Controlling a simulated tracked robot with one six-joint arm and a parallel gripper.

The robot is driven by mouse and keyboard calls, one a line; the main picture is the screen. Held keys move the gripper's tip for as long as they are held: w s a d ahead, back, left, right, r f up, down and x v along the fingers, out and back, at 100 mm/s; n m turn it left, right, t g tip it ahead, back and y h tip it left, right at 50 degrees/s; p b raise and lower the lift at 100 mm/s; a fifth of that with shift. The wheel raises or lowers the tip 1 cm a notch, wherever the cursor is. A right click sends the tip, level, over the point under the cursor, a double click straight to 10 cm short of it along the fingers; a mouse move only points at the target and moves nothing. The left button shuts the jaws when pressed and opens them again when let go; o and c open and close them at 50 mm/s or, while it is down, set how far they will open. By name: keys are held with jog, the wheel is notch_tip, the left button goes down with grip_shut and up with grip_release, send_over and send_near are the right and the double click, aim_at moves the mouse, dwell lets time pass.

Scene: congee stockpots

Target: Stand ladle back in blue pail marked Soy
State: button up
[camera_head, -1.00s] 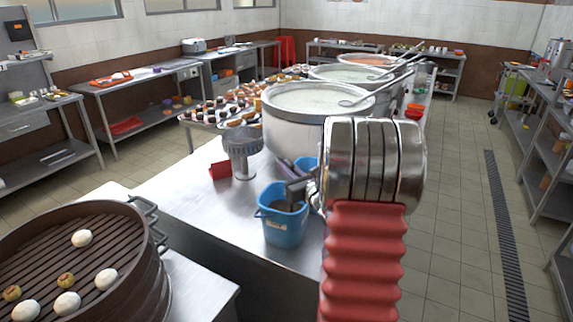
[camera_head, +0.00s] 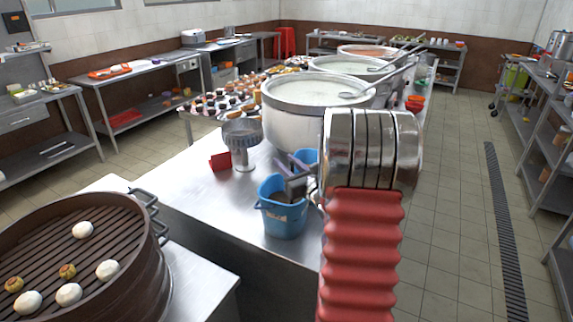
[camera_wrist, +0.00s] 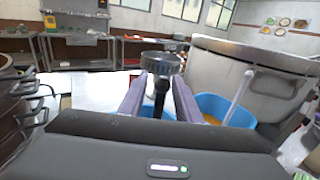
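A blue pail (camera_head: 283,222) with a pale, unreadable label and dark contents stands on the steel table in the head view. A second blue pail (camera_head: 304,156) stands behind it; in the wrist view this pail (camera_wrist: 232,108) holds orange contents and a leaning pale ladle handle (camera_wrist: 240,95). My gripper (camera_head: 290,163) is over the front pail's far side, partly hidden by my arm. In the wrist view my gripper's (camera_wrist: 162,76) purple-grey fingers stand apart. A dark upright bar (camera_wrist: 160,97) shows between them; I cannot tell whether it is a held ladle handle.
A silver pedestal bowl (camera_head: 243,135) and a red card (camera_head: 220,161) stand left of the pails. A big congee pot (camera_head: 300,125) stands behind with a ladle (camera_head: 356,94) across it. A bamboo steamer (camera_head: 130,275) with buns is front left.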

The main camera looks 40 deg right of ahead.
jog(key=v, duration=1.3)
jog(key=shift+s, duration=0.4)
